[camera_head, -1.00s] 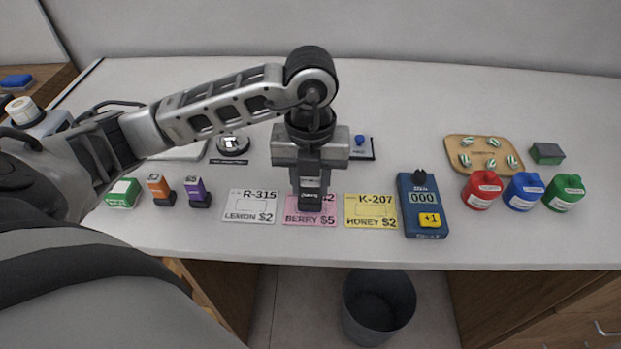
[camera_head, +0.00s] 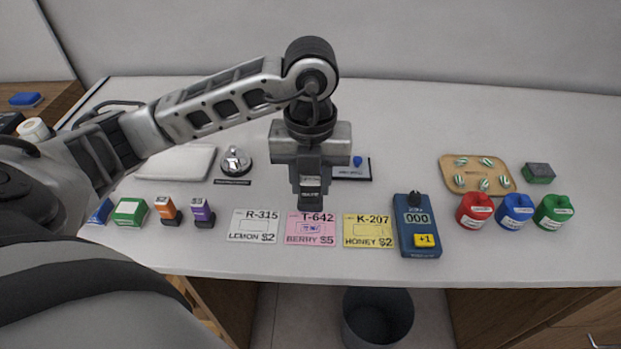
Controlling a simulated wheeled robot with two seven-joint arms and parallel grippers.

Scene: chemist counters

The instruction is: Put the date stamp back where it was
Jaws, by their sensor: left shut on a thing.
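My left gripper (camera_head: 309,172) is shut on the date stamp (camera_head: 309,199), a dark block with a small pale label. It holds the stamp upright above the counter, just behind the pink card (camera_head: 311,239) as I see it. The pink card reads T-642, BERRY $5, and bears a small blue-purple mark. An orange stamp (camera_head: 167,210) and a purple stamp (camera_head: 201,212) stand at the left. A dark-edged pad (camera_head: 350,175) with a blue-knobbed item (camera_head: 357,161) lies behind the gripper, partly hidden. My right gripper is out of view.
A white lemon card (camera_head: 253,237) and a yellow honey card (camera_head: 369,242) flank the pink one. A blue counter device (camera_head: 415,230) reads 000. A bell (camera_head: 236,162) stands left.

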